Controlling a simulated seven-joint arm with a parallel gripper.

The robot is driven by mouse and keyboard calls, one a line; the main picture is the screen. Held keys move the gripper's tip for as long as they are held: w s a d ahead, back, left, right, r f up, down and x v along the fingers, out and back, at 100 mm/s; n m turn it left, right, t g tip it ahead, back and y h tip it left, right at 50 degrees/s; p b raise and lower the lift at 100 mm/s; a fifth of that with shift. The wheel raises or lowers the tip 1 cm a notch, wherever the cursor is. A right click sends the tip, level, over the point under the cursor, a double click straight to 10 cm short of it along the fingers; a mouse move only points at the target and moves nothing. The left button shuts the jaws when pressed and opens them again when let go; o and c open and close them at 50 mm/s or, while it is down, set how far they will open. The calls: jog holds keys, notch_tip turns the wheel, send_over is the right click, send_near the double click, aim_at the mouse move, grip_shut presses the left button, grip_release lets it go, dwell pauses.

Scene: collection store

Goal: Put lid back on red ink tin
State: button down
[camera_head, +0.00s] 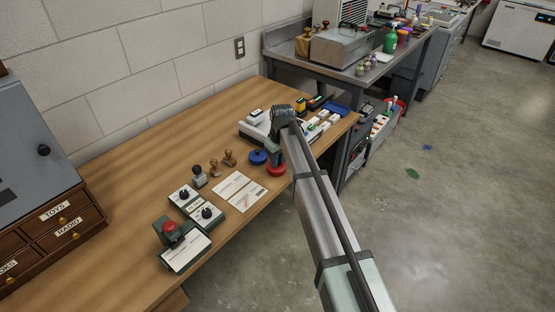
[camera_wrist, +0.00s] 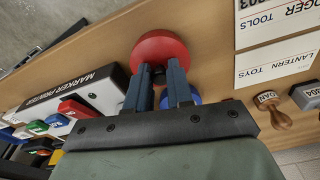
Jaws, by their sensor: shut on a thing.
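The red ink tin's round red lid (camera_wrist: 160,48) is at my fingertips in the wrist view. My gripper (camera_wrist: 161,76) is shut on a small dark knob at the lid's near side, between its two blue-grey fingers. In the head view my gripper (camera_head: 276,158) points down, with the red round shape (camera_head: 277,170) directly under it near the table's front edge. The tin body cannot be told apart from the lid, so I cannot tell whether the lid rests on it.
A blue ink tin (camera_head: 258,157) stands close at the left, partly hidden by my fingers in the wrist view (camera_wrist: 166,100). Printed cards (camera_head: 238,190), wooden-handled stamps (camera_head: 229,158) and a marker printer tray (camera_wrist: 92,92) lie around. Bare wood is free at the left (camera_head: 130,190).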

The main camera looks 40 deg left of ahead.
jog(key=shift+c, duration=2.2)
grip_release()
jog(key=shift+r, duration=0.2)
jog(key=shift+r, duration=3.3)
jog(key=shift+c, duration=0.2)
grip_shut()
jog(key=shift+f, duration=2.7)
